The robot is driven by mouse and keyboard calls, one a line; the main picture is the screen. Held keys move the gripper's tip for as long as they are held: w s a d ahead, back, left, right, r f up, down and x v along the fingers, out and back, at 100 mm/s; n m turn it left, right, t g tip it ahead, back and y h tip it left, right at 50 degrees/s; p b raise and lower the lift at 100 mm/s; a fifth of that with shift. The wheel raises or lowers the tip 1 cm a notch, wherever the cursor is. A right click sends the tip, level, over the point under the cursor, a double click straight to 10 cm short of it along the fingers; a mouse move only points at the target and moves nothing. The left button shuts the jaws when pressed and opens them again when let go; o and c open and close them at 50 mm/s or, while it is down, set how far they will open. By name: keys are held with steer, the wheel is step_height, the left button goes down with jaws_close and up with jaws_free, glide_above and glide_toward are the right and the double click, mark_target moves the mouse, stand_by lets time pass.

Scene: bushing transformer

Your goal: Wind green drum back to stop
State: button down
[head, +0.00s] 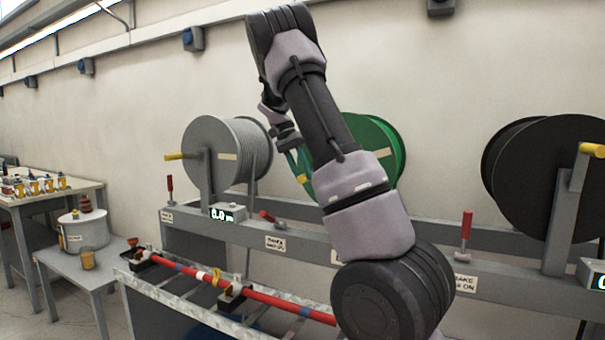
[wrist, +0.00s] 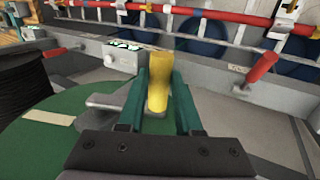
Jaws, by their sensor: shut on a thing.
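The green drum (head: 387,135) stands on the rack behind my arm, which hides much of it in the head view. In the wrist view its green face (wrist: 48,140) fills the lower left, with a pale tape strip on it. A grey crank arm (wrist: 103,103) carries a yellow handle (wrist: 157,88). My gripper (wrist: 160,75) has its teal fingers shut on both sides of this handle. In the head view my gripper (head: 297,163) is at the left edge of the green drum, and only a bit of the yellow handle (head: 302,178) shows.
A red brake lever (head: 267,216) leans below the green drum; it also shows in the wrist view (wrist: 263,67). A grey drum (head: 208,150) stands left, a black drum (head: 530,170) right. A ladder-like tray (head: 180,293) with a red rod (head: 230,297) lies in front.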

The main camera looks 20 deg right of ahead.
steer(key=shift+a+f, duration=0.1)
steer(key=shift+a, duration=0.1)
steer(key=c, duration=0.6)
jaws_free()
steer(key=shift+w, duration=0.15)
steer(key=v, duration=1)
steer(key=shift+r, duration=0.3)
steer(key=shift+a, duration=0.1)
